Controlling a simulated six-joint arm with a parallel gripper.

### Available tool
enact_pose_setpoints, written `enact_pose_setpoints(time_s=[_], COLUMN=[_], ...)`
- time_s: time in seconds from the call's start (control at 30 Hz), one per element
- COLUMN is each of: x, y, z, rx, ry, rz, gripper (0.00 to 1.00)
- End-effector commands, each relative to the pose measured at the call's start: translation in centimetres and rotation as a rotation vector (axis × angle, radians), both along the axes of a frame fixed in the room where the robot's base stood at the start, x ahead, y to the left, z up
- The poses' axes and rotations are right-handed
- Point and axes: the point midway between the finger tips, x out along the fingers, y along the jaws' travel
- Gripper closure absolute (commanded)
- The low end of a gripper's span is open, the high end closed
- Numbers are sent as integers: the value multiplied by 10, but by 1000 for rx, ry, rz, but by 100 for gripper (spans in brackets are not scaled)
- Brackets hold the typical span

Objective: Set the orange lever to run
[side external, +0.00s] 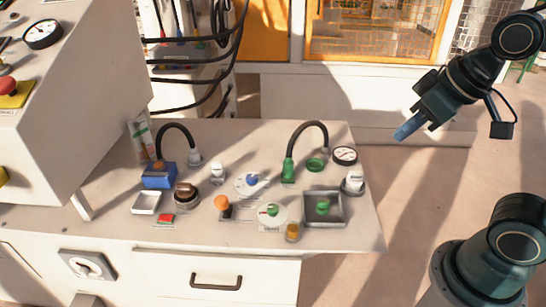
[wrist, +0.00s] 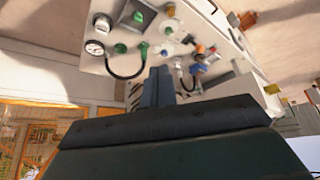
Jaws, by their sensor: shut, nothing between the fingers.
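The orange lever (side external: 222,202) has a round orange knob on a small dark base, near the front middle of the bench top in the side view. Its label is too small to read, so I cannot tell its setting. My gripper (side external: 408,128) is raised in the air, to the right of the bench and well away from the lever. Its blue fingers (wrist: 157,86) are together and empty in the wrist view.
Around the lever stand a green-knobbed dial (side external: 272,210), a blue-knobbed dial (side external: 251,181), a dark brown knob (side external: 186,194) and a yellow knob (side external: 293,231). A tall sloped console (side external: 70,110) stands at the left. The air above the bench is clear.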

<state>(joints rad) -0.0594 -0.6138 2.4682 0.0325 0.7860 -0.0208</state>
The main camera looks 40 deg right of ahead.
Motion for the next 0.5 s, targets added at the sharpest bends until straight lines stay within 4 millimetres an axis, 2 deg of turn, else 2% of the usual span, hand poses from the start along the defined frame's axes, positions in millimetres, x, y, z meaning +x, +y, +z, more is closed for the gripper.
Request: enact_pose_setpoints(time_s=[0.27,0.5], x=[58,105], y=[17,39], z=[-16,-38], rx=[-42,-89], ry=[-12,-31], rz=[78,153], gripper=[100,100])
